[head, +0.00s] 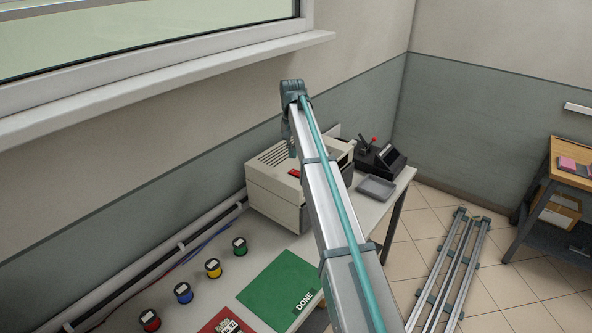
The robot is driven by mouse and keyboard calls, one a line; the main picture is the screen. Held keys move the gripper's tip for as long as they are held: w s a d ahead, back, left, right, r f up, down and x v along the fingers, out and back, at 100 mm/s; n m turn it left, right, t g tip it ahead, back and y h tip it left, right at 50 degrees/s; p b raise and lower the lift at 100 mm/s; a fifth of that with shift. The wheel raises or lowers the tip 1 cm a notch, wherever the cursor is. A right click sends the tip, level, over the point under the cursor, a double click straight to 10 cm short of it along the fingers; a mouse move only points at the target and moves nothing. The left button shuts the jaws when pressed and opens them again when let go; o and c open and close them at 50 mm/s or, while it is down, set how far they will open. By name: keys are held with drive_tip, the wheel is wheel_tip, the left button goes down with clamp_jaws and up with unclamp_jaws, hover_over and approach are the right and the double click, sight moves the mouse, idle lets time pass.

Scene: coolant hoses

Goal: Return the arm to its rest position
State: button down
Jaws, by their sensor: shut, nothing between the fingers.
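My arm's long silver beam, with a teal hose along it, runs from the bottom right up to the middle of the head view. A dark teal joint caps its far end. A slim dark teal end part, which looks like my gripper (291,148), hangs down just left of the beam, in front of the beige machine. It is small and partly hidden by the beam. It looks shut and I see nothing held in it.
The white bench carries a beige machine (275,193), a grey tray (375,188), a black device (382,160), a green DONE mat (270,283), a red mat (222,322) and several coloured spools (213,268). Silver rails (449,268) lie on the tiled floor. A wooden-topped table (565,153) stands right.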

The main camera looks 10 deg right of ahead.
drive_tip(key=shift+r, duration=0.6)
drive_tip(key=shift+d, duration=0.1)
